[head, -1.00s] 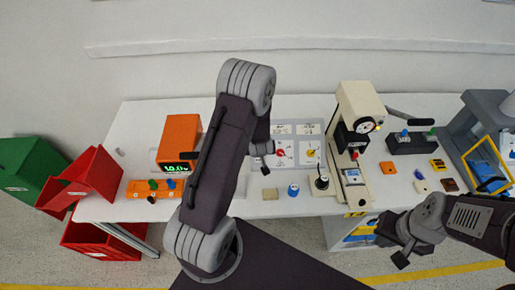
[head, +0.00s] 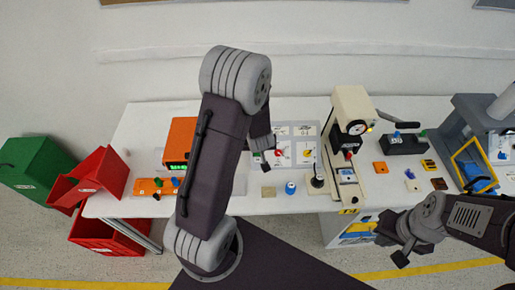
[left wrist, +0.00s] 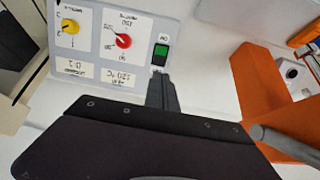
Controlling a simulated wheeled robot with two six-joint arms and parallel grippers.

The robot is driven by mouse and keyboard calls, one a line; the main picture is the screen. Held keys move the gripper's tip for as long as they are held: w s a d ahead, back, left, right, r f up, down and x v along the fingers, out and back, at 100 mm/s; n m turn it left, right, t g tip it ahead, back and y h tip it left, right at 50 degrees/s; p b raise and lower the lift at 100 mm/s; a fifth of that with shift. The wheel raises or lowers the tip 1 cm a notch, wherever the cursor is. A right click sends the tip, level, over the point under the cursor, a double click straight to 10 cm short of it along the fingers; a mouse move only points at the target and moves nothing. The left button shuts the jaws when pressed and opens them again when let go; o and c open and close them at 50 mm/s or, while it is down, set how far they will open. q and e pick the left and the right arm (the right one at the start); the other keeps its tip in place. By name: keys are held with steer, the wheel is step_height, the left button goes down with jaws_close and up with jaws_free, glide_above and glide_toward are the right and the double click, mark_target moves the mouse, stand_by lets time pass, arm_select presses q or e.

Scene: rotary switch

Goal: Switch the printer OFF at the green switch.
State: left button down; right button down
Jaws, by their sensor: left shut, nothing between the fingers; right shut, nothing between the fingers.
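A grey control panel (left wrist: 96,70) stands on the table, with a yellow knob (left wrist: 70,26), a red knob (left wrist: 123,41) and a green switch (left wrist: 161,51) at its side. The switch is bright green with a darker part at its near end. In the head view the panel (head: 296,131) is partly hidden by my left arm. My left gripper (left wrist: 161,84) is shut and empty, its tip close to the green switch; I cannot tell whether they touch. My right gripper (head: 398,256) is shut and empty in front of the table, far from the panel.
An orange machine (head: 181,138) stands left of my left arm, with an orange switch strip (head: 147,185) before it. A cream press (head: 351,105) stands right of the panel. A beige block (head: 268,192) and a blue knob (head: 290,188) lie in front. Red bins (head: 103,172) stand at the left.

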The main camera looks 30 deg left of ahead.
arm_select(q)
steer(key=s+d+r+m+t+h+b, duration=0.1)
steer(key=s+d+r+m+h+b, duration=0.25)
steer(key=d+r, duration=0.45)
steer(key=s+f+m+g, duration=0.1)
steer(key=s+g, duration=0.1)
steer(key=s, duration=0.3)
steer(key=s+d+f+m+g, duration=0.1)
steer(key=s+f+g, duration=0.1)
steer(key=s, duration=0.4)
steer(key=shift+s+d+f+g+p, duration=0.3)
steer(key=shift+g+p, duration=0.1)
steer(key=shift+g, duration=0.2)
